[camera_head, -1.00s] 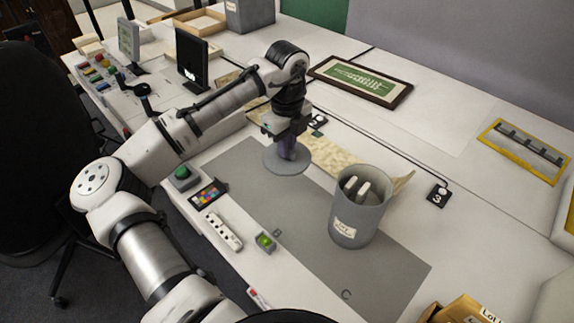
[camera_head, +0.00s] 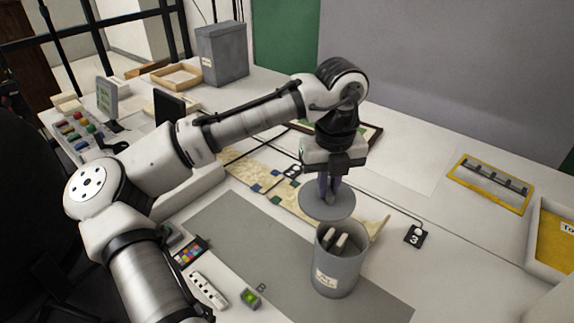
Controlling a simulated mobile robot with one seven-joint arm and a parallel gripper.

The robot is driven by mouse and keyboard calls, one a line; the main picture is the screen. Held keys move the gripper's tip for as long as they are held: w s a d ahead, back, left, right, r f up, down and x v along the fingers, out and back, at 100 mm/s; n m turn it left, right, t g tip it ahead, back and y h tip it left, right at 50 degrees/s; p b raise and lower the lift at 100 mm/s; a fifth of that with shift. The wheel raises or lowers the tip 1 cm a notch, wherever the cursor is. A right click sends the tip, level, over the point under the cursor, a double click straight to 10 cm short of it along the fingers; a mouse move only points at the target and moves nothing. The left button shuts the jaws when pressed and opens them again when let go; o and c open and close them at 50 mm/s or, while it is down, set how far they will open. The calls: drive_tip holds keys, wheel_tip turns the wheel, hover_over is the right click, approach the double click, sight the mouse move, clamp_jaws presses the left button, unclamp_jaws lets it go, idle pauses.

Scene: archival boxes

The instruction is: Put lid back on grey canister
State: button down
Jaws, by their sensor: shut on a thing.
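The grey canister (camera_head: 337,272) stands upright on the grey mat (camera_head: 240,235) with its top open. It has a paper label, and two pale rolled items show inside. The round grey lid (camera_head: 327,205) is in my gripper (camera_head: 328,190), which is shut on its handle. The lid hangs roughly level, above and behind the canister in the head view. Its front edge comes close to the canister's far rim in the picture; I cannot tell the exact gap. The fingertips and the handle are partly hard to tell apart.
A long map sheet (camera_head: 232,174) lies behind the canister, with a black number 3 tag (camera_head: 415,236) to the right. A colour card (camera_head: 189,251), white strip (camera_head: 208,290) and green-buttoned box (camera_head: 250,298) lie in front.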

sight(347, 212)
drive_tip(key=s+d+m, duration=0.2)
drive_tip(key=s, duration=0.1)
drive_tip(key=s+d, duration=0.1)
drive_tip(key=shift+s+r+m+p, duration=0.15)
drive_tip(key=shift+r+m+p, duration=0.25)
drive_tip(key=shift+s+f, duration=0.1)
drive_tip(key=shift+f, duration=0.05)
wheel_tip(347, 212, down, 4)
drive_tip(key=b, duration=0.5)
drive_tip(key=shift+f, duration=1.1)
drive_tip(key=shift+p, duration=0.45)
drive_tip(key=shift+f+p, duration=0.15)
drive_tip(key=shift+p, duration=0.35)
idle(1.5)
drive_tip(key=c, duration=0.9)
unclamp_jaws()
